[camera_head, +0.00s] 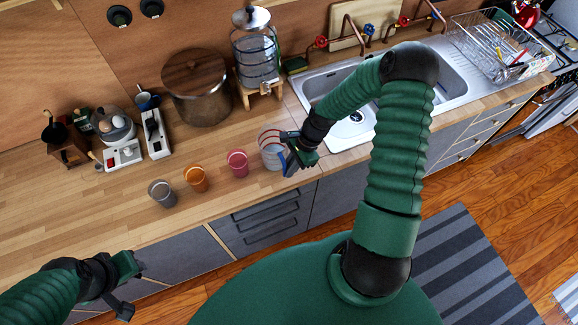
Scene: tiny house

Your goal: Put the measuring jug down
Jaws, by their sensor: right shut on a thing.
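The measuring jug (272,153) is a clear, greyish vessel with red markings near its top. It is at the counter's front edge, right of the pink cup, and looks upright. My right gripper (290,158) is shut on its right side. Part of the jug is hidden behind the gripper, and I cannot tell whether its base touches the wooden counter (110,205). My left gripper (131,287) is at the lower left, in front of the cabinets and away from the jug. Its fingers look spread and hold nothing.
Grey (162,193), orange (196,179) and pink (237,163) cups stand in a row left of the jug. A large pot (196,88) and a glass dispenser (256,55) stand behind. The sink (340,128) is to the right. The counter's left front is clear.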

